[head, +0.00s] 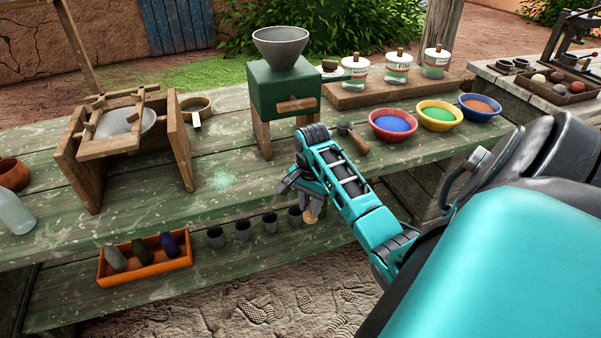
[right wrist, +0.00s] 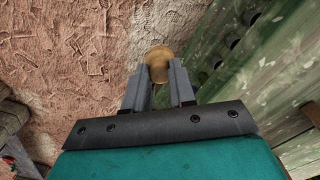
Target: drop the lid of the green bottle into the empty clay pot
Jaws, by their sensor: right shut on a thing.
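My right gripper (head: 303,192) is shut on a tan, cork-like lid (head: 311,213), held over the front edge of the green table. In the right wrist view, the lid (right wrist: 159,62) shows as a round brown end between the fingertips of the right gripper (right wrist: 159,82). My left gripper is in neither view.
A wooden sieve frame (head: 92,175) stands on the table between the pot and a green mill (head: 284,90). Colored powder bowls (head: 393,127) and white corked jars (head: 397,70) are at right. An orange tray (head: 145,260) and several grey cups (head: 243,231) are on the lower shelf.

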